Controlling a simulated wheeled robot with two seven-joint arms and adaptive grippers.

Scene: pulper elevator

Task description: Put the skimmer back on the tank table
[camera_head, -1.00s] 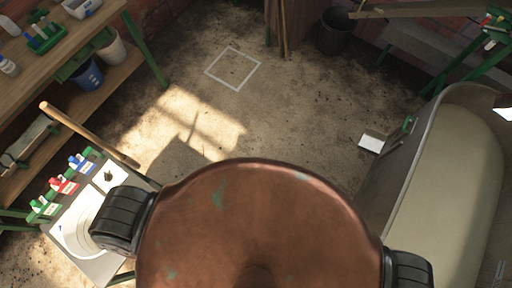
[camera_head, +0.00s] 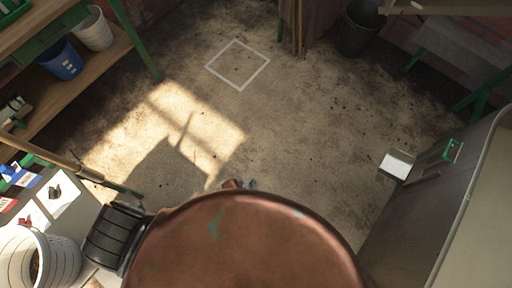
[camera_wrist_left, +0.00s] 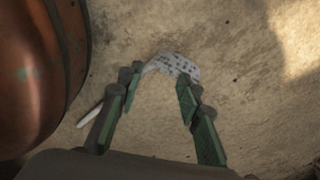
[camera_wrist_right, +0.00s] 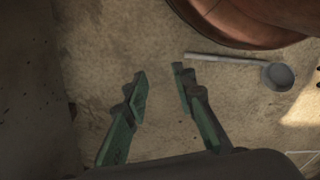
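In the left wrist view a skimmer with a pale, perforated head (camera_wrist_left: 178,66) shows just beyond my left fingertips. A pale handle runs to the lower left, partly hidden by a finger. My left gripper (camera_wrist_left: 160,85) is open, with its fingers spread; I cannot tell whether they touch the skimmer. In the right wrist view a long-handled tool with a round grey head (camera_wrist_right: 279,75) lies on the floor; I cannot tell if it is the same skimmer. My right gripper (camera_wrist_right: 158,82) is open and empty, to the left of this tool. I cannot tell which surface is the tank table.
A large grey-walled tank (camera_head: 440,205) stands at the right. A low surface at the left holds cards and a white bucket (camera_head: 40,262). A wooden shelf (camera_head: 95,62) carries blue and white buckets. The middle floor is clear, with a white square outline (camera_head: 238,89).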

